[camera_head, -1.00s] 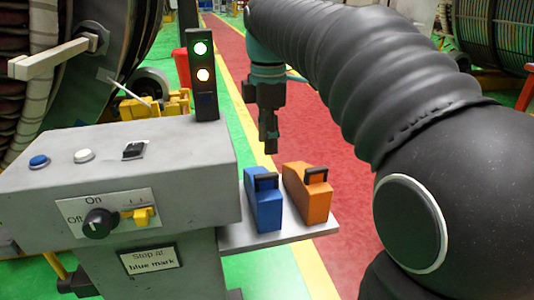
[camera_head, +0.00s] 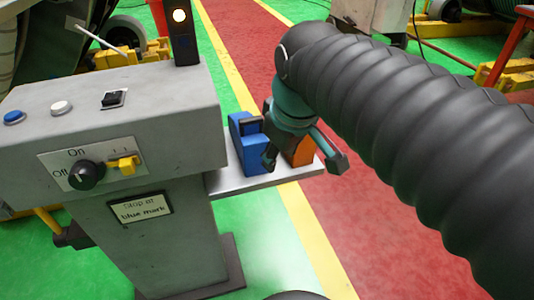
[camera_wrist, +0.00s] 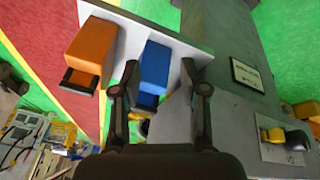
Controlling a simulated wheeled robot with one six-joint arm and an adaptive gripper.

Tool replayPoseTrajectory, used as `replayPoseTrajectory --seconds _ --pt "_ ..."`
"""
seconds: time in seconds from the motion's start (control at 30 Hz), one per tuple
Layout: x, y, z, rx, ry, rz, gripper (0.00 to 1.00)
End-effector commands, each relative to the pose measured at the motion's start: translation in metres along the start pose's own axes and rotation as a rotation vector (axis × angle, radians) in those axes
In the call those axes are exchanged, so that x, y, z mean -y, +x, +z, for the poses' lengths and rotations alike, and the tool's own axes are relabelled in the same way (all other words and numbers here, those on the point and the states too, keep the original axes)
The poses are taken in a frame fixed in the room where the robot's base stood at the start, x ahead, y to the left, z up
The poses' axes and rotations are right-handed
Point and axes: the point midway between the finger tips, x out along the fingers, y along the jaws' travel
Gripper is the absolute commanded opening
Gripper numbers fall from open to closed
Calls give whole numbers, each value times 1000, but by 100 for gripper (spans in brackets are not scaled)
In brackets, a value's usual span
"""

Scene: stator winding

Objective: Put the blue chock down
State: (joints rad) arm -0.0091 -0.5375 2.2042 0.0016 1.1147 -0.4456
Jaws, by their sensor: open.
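The blue chock (camera_head: 244,143) sits on the grey side shelf (camera_head: 228,184) of the control stand, beside the orange chock (camera_head: 301,151). My gripper (camera_head: 304,158) is open, with its fingers spread, and partly hides both chocks in the head view. In the wrist view the blue chock (camera_wrist: 155,66) lies between the two open fingertips of my gripper (camera_wrist: 159,72), with its dark handle toward me. I cannot tell whether a finger touches it. The orange chock (camera_wrist: 91,46) lies to the left, outside the fingers.
Red and green floor surrounds the shelf.

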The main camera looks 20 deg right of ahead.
Motion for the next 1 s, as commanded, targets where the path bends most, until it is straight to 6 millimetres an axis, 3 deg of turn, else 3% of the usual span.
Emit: replayPoseTrajectory --seconds 0.1,0.3,1.0 --pt "14 19 33 -59 208 24 43" --pt "26 41 61 -119 418 34 43" --pt "28 44 65 -128 453 34 43"
